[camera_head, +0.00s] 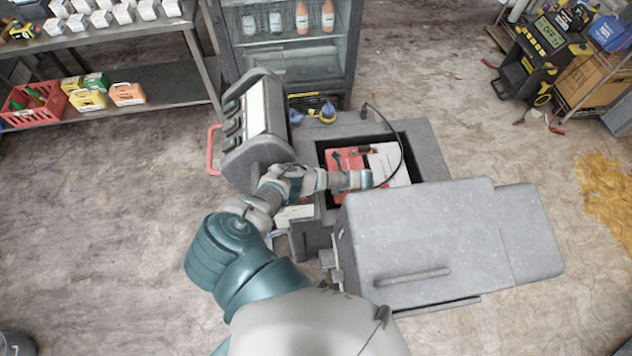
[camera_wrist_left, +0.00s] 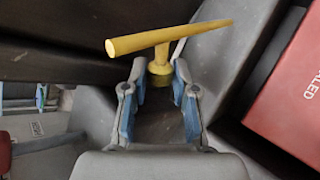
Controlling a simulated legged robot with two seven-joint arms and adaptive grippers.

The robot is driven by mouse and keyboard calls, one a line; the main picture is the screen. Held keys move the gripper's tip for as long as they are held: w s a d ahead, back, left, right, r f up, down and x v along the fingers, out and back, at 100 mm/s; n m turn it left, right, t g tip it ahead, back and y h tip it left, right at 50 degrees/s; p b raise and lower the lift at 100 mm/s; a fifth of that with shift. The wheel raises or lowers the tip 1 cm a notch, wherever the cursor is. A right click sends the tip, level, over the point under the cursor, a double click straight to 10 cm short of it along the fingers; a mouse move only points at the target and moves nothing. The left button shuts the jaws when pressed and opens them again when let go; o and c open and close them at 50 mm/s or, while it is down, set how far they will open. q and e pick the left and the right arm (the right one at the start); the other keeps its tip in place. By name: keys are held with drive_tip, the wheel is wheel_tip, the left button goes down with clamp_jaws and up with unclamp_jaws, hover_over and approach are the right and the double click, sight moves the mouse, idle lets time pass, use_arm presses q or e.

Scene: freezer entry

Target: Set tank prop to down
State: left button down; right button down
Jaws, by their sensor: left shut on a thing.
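A yellow T-shaped piece (camera_wrist_left: 165,37) shows in the left wrist view, its crossbar slanting up to the right. It may be the tank prop, but I cannot tell for sure. In the head view my left arm reaches over the grey tank unit (camera_head: 435,145), and I cannot make out the yellow piece there. A large grey lid-like block (camera_head: 430,235) covers the unit's near right side. My right gripper is not in view.
The unit's open well holds a red box (camera_head: 345,158), also in the left wrist view (camera_wrist_left: 290,105). A black cable arcs over the well. A grey panel with a red handle (camera_head: 213,150) stands at the left. A glass-door cooler (camera_head: 285,45) is behind. The floor at left is clear.

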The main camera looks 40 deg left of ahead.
use_arm(q)
drive_tip(key=shift+m+g+h, duration=0.4)
drive_tip(key=shift+m+h, duration=0.1)
drive_tip(key=shift+h, duration=0.4)
drive_tip(key=w+a+r, duration=0.1)
drive_tip(key=a, duration=0.1)
drive_tip(key=w+a+r+b, duration=0.1)
drive_tip(key=w+a+r, duration=0.1)
drive_tip(key=shift+w, duration=0.1)
drive_tip(key=c, duration=0.9)
unclamp_jaws()
drive_tip(key=shift+w+d, duration=0.1)
drive_tip(key=shift+d, duration=0.05)
drive_tip(key=v, duration=1.2)
drive_tip(key=shift+w+f, duration=0.1)
drive_tip(key=shift+c, duration=0.3)
